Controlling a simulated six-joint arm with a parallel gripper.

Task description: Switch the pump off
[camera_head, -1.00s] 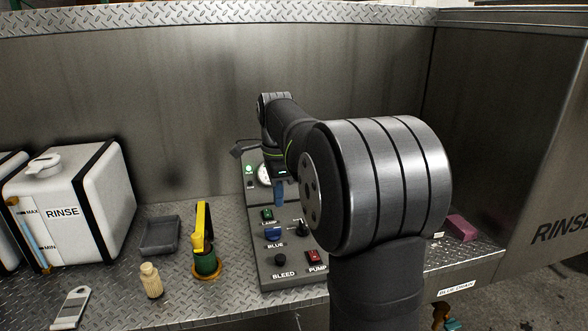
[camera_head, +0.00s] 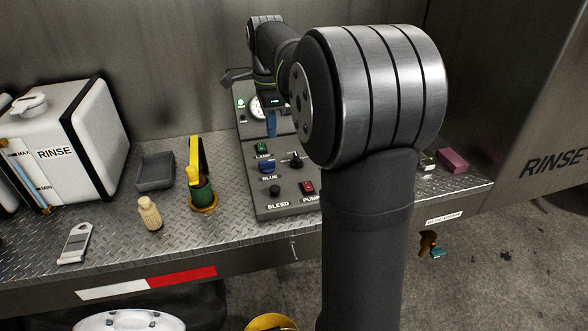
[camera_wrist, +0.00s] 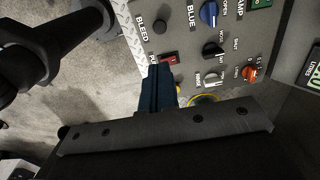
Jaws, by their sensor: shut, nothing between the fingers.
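The pump switch (camera_head: 307,188) is a small red rocker above the PUMP label at the control panel's (camera_head: 286,205) front right corner. In the wrist view the red switch (camera_wrist: 170,59) shows just beyond my fingertips, which partly cover its label. I cannot tell which way the rocker is tipped. My gripper (camera_head: 271,130) has blue fingers, pointing down over the panel behind the green lamp switch in the head view. In the wrist view my gripper (camera_wrist: 160,70) is shut and empty. The gap between the fingertips and the panel is unclear.
The panel also bears a black bleed button (camera_head: 275,191), a blue knob (camera_head: 267,167), a black knob (camera_head: 295,160) and a green lamp switch (camera_head: 262,147). An orange knob (camera_wrist: 249,73) shows in the wrist view. A green cup (camera_head: 202,195) with a yellow-handled tool stands left of the panel.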

